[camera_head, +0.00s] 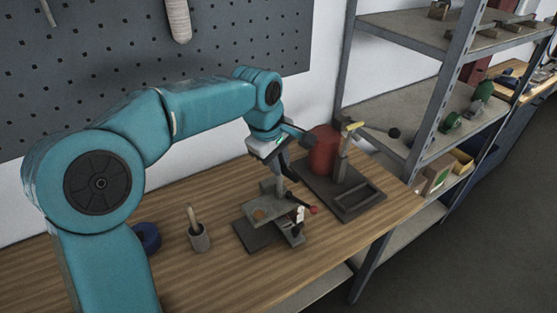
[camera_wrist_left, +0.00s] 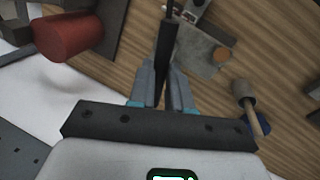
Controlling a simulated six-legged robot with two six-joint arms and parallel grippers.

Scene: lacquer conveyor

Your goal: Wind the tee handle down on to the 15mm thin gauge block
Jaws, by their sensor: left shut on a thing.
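My left gripper (camera_head: 284,166) is above the small grey fixture (camera_head: 252,234) on the wooden bench. In the left wrist view the gripper (camera_wrist_left: 161,88) is shut around a long dark bar (camera_wrist_left: 170,38), which looks like the tee handle. A red-knobbed lever (camera_head: 313,210) sticks out at the fixture's right. I cannot pick out the 15mm thin gauge block for certain. My right gripper is not in view.
A grey pot with a wooden handle (camera_head: 198,238) and a blue ring (camera_head: 147,238) are left. Metal shelving (camera_head: 420,35) stands right. The front bench is clear.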

